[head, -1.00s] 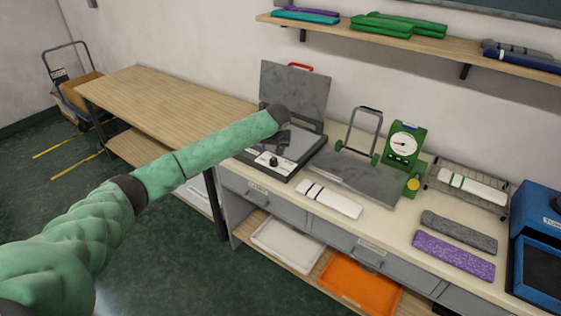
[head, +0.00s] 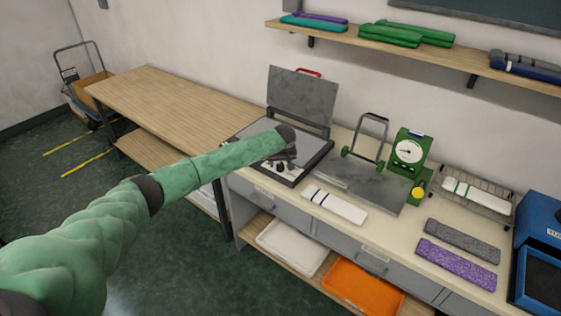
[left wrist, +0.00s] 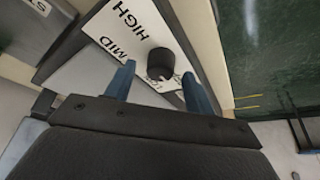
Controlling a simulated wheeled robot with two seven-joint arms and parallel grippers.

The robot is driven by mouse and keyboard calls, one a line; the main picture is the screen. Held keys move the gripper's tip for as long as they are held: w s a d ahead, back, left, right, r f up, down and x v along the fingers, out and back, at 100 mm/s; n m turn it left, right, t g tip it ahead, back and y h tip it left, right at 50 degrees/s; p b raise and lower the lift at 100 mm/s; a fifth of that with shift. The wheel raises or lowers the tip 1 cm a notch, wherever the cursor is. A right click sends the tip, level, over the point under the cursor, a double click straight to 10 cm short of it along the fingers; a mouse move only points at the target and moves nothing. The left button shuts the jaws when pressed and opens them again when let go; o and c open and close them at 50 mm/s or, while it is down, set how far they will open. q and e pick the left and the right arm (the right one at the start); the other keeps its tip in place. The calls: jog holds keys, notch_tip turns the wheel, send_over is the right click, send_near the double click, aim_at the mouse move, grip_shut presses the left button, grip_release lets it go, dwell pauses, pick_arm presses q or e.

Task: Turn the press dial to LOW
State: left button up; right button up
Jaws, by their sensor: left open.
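The press (head: 322,152) stands on the bench with its grey lid (head: 302,95) raised. In the left wrist view its black round dial (left wrist: 161,63) sits on a white panel (left wrist: 105,32) marked HIGH, MID and LOW. LOW is partly covered, on the side of the dial towards my fingers. I cannot tell where the dial points. My left gripper (left wrist: 158,84) is open, with its blue fingers on either side of the dial's near side and nothing between them. In the head view my left gripper (head: 284,158) is over the press's front, hiding part of the panel.
A flat grey plate with a handle (head: 362,185) and a green gauge (head: 408,150) stand to the right. A white knitted strip (head: 334,205) lies in front. A wire rack (head: 490,207) and a blue box (head: 540,225) are farther right. A wooden table (head: 165,100) extends left.

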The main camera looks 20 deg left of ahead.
pick_arm(q)
jog(key=shift+w+a+f, duration=0.1)
jog(key=shift+w+f, duration=0.05)
jog(key=shift+f, duration=0.3)
pick_arm(e)
jog(key=shift+s, duration=0.4)
pick_arm(q)
jog(key=c, duration=1)
jog(key=shift+o, duration=0.2)
pick_arm(e)
jog(key=shift+w, duration=0.15)
